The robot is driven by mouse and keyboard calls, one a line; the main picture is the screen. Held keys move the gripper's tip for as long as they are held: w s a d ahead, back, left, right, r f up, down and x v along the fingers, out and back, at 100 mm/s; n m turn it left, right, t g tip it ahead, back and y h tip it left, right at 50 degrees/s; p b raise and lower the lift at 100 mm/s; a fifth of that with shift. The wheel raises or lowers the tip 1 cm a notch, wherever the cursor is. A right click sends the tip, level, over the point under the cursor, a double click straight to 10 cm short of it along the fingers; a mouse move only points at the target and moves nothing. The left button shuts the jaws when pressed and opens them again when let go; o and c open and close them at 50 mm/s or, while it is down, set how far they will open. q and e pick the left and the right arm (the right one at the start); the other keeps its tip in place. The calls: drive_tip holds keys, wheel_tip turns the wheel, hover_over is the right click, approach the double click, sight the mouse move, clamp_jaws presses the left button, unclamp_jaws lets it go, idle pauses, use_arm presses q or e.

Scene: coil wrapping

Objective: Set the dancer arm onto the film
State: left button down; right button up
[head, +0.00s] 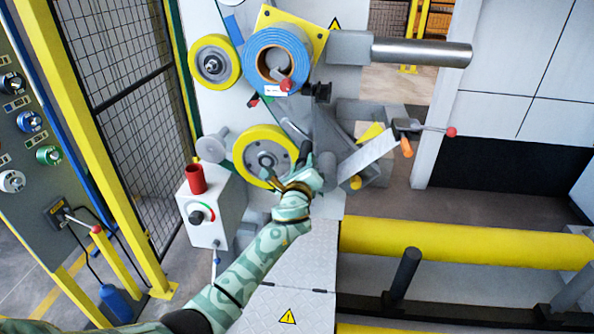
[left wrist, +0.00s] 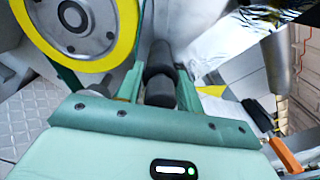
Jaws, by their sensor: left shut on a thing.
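My left gripper (head: 302,172) reaches up to the machine's front, just right of the lower yellow-rimmed wheel (head: 262,152). In the left wrist view its two green fingers (left wrist: 160,92) stand on either side of a dark cylindrical grip (left wrist: 160,72) and are shut on it. This grip appears to be the dancer arm's handle; it also shows dark above the gripper in the head view (head: 304,151). Much of the arm behind it is hidden. Shiny, crinkled film (left wrist: 225,38) shows at the upper right of the wrist view. Whether the arm touches the film I cannot tell. My right gripper is out of view.
A blue roll (head: 278,60) and an upper yellow-rimmed wheel (head: 214,62) sit above. A lever with a red knob (head: 430,130) is at the right. A white control box with a red cup-shaped part (head: 195,178) stands left of my forearm. A yellow rail (head: 465,245) runs low right.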

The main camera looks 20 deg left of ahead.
use_arm(q)
drive_tip(key=r+n, duration=0.1)
drive_tip(key=d+n, duration=0.1)
drive_tip(key=shift+w+d+r+n, duration=0.1)
drive_tip(key=shift+w+r+n, duration=0.05)
drive_tip(key=shift+r+n, duration=0.25)
drive_tip(key=shift+d+r+n+p, duration=0.1)
drive_tip(key=shift+r+n+p, duration=0.4)
drive_tip(key=shift+r+n, duration=0.65)
drive_tip(key=shift+d+r+n+p, duration=0.1)
drive_tip(key=shift+r+n+p, duration=0.55)
drive_tip(key=shift+n, duration=0.95)
drive_tip(key=shift+r+n+p, duration=0.3)
drive_tip(key=shift+r+n, duration=0.8)
drive_tip(key=shift+n, duration=0.25)
drive_tip(key=c, duration=1.2)
unclamp_jaws()
drive_tip(key=shift+o, duration=0.2)
drive_tip(key=shift+r, duration=0.1)
